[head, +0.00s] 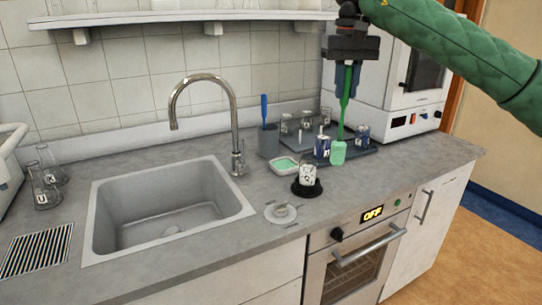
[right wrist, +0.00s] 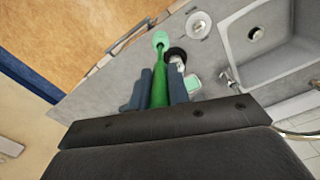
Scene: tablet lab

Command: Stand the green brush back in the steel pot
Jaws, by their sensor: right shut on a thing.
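My right gripper (head: 349,82) is shut on the handle of the green brush (head: 346,100), above the counter's right part. The brush hangs nearly upright, its pale green head (head: 338,153) down, in front of the dark tray's right part; I cannot tell whether it touches anything. In the right wrist view the green brush (right wrist: 160,72) shows between the two fingers. The steel pot (head: 269,142), a grey cup, stands on the counter behind the sink's right side, left of the brush. A blue brush (head: 264,108) stands in it. My left gripper is not in view.
A dark tray (head: 368,150) with several glass vessels lies right of the pot. A green-filled dish (head: 286,165), a beaker on a black round base (head: 307,182) and a white dish (head: 280,212) stand in front. The tall tap (head: 236,130) rises left; a white machine (head: 400,75) stands behind right.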

